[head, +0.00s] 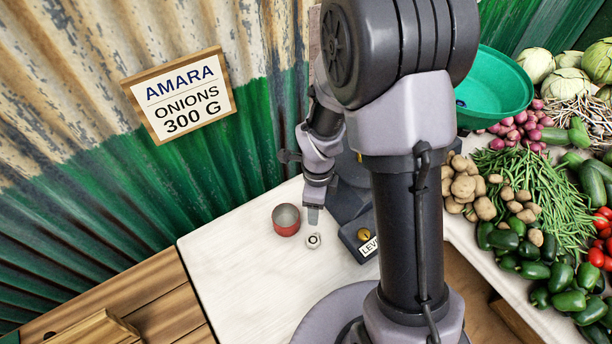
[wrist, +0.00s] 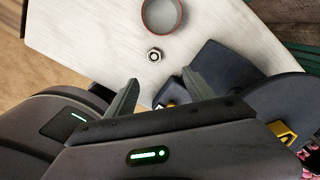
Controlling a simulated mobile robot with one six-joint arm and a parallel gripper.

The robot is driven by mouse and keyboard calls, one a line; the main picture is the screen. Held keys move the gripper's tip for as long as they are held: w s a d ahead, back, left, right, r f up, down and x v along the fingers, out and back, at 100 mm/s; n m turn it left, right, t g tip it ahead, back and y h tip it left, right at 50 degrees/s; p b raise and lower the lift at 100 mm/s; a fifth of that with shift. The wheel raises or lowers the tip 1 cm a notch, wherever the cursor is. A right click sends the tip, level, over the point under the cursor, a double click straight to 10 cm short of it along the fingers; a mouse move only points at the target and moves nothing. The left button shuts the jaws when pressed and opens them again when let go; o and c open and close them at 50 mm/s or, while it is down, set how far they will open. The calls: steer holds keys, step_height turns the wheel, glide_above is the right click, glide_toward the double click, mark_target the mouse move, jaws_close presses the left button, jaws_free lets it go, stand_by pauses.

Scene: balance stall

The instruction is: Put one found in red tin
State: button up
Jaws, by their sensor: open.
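The red tin (head: 286,221) stands open-topped on the white table, with its grey inside showing; its rim also shows at the top of the wrist view (wrist: 161,31). A small silver nut-like piece (head: 314,240) with a dark centre lies on the table just right of and in front of the tin. In the wrist view this piece (wrist: 155,55) lies between the tin and my fingers, touching neither. My gripper (head: 313,216) is open and empty above the table, close to the tin and the piece. In the wrist view my two fingertips (wrist: 156,90) stand apart.
A dark balance base with a "LEVEL" label (head: 369,246) stands right of the piece. A sign on the wall (head: 180,95) reads "AMARA ONIONS 300 G". A green bowl (head: 497,88) and vegetables fill the right side. The table's left front is clear.

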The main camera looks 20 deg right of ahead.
steer(key=b, duration=0.4)
glide_above(313, 240)
steer(key=f, duration=1.2)
steer(key=shift+w, duration=0.4)
steer(key=f, duration=0.1)
steer(key=f+b, duration=0.1)
steer(key=f, duration=0.1)
steer(key=f+b, duration=0.1)
steer(key=f, duration=0.1)
steer(key=shift+s+f, duration=0.25)
steer(key=shift+s, duration=0.1)
steer(key=shift+r, duration=0.1)
steer(key=shift+c, duration=0.9)
jaws_close()
